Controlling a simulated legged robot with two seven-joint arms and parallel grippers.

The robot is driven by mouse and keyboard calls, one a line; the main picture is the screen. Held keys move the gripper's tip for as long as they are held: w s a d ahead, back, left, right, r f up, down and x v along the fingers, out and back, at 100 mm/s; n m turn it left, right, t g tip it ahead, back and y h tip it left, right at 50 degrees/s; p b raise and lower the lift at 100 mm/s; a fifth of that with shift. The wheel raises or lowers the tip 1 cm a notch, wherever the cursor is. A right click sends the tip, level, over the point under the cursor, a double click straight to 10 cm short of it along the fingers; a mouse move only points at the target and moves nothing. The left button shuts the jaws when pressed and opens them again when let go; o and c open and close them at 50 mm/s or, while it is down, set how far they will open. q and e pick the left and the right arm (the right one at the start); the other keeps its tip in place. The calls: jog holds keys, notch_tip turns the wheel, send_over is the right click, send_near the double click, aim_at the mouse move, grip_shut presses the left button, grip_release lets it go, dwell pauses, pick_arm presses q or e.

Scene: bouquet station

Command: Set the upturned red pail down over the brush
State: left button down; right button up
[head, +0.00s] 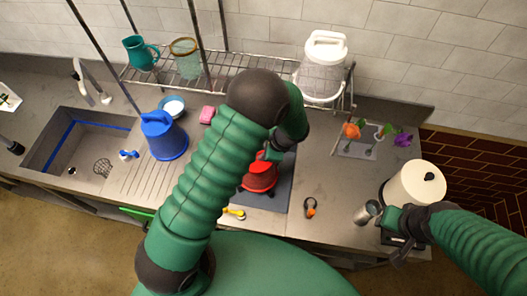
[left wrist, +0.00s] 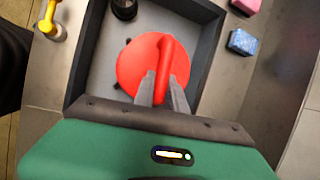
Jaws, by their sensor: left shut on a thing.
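The upturned red pail (head: 260,178) is over the grey tray (head: 279,197) in front of my left arm. In the left wrist view, my left gripper (left wrist: 164,92) is shut on the handle of the red pail (left wrist: 137,68). The dark-walled tray (left wrist: 84,58) surrounds the pail there. Small dark bits stick out at the pail's edge; I cannot tell what they belong to. Whether the pail touches the tray floor is unclear. No brush clearly shows under the pail. My right gripper (head: 388,218) is beside a metal cup (head: 366,212) at the right; its jaws are unclear.
A yellow-headed tool (head: 235,213) lies at the tray's front left. A blue pail (head: 164,140) stands by the sink, with a blue-and-white item (head: 128,155) beside it. A pink sponge (head: 207,114) lies behind. A white canister (head: 415,185) stands right.

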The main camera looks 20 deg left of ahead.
pick_arm(q)
jog(key=shift+d+f+b, duration=0.1)
jog(key=shift+f+b, duration=0.95)
jog(key=shift+f, duration=0.45)
jog(key=c, duration=1.3)
grip_release()
jog(key=shift+b+v, duration=1.3)
jog(key=shift+v, duration=7.1)
